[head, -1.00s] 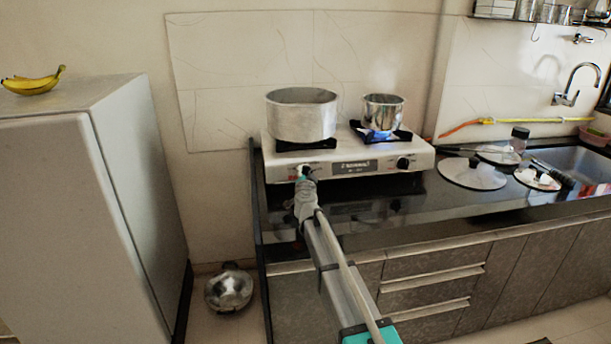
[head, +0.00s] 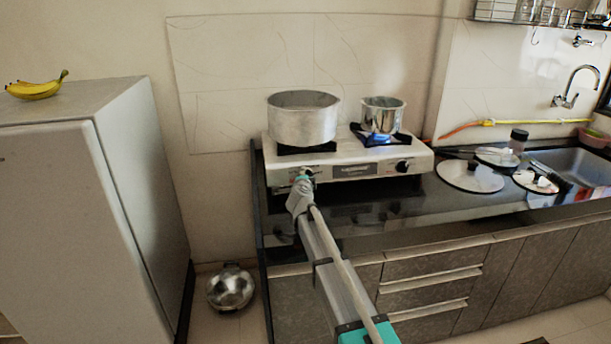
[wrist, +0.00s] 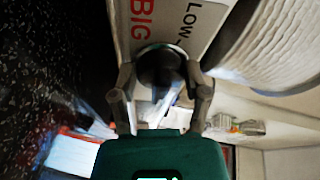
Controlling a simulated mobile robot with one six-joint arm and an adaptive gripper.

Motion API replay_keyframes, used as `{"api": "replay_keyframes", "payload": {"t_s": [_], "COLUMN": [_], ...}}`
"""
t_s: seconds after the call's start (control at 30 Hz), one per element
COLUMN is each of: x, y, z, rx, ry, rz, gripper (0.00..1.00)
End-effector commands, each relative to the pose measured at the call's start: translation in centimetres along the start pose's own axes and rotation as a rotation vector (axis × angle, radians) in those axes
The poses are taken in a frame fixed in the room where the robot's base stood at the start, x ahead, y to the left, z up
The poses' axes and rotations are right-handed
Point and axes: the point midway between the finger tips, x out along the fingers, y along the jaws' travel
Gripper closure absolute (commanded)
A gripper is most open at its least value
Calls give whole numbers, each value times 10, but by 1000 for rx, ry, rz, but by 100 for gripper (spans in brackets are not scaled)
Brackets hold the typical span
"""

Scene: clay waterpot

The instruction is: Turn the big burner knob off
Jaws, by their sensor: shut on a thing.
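The white two-burner stove (head: 330,167) stands on the dark counter. The big burner knob (wrist: 160,66) is dark and round, next to a red "BIG" label and the word "LOW" in the wrist view. My gripper (wrist: 161,92) has one finger on each side of this knob and is shut on it. In the head view my gripper (head: 305,175) is at the left front of the stove and mostly hides the knob. The large pot (head: 302,122) sits on the left burner, where I see no flame.
A smaller steel pot (head: 382,116) stands over a blue flame on the right burner. The other knob (head: 403,166) is on the right of the panel. Lids (head: 471,176) lie right of the stove, by the sink. A fridge (head: 90,210) stands at the left.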

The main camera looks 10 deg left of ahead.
Motion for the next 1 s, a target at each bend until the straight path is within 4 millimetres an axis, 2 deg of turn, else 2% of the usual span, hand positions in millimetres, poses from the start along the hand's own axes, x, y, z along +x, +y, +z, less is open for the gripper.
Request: {"api": "replay_keyframes", "payload": {"t_s": [0.3,0.87,0.9,1.0], "x": [1,0,0,0], "y": [-2,-1,-1,-1], "z": [-1,0,0,0], "rx": [171,211,211,210], "ry": [1,0,-1,0], "rz": [47,58,58,58], "gripper": [86,86,33,15]}}
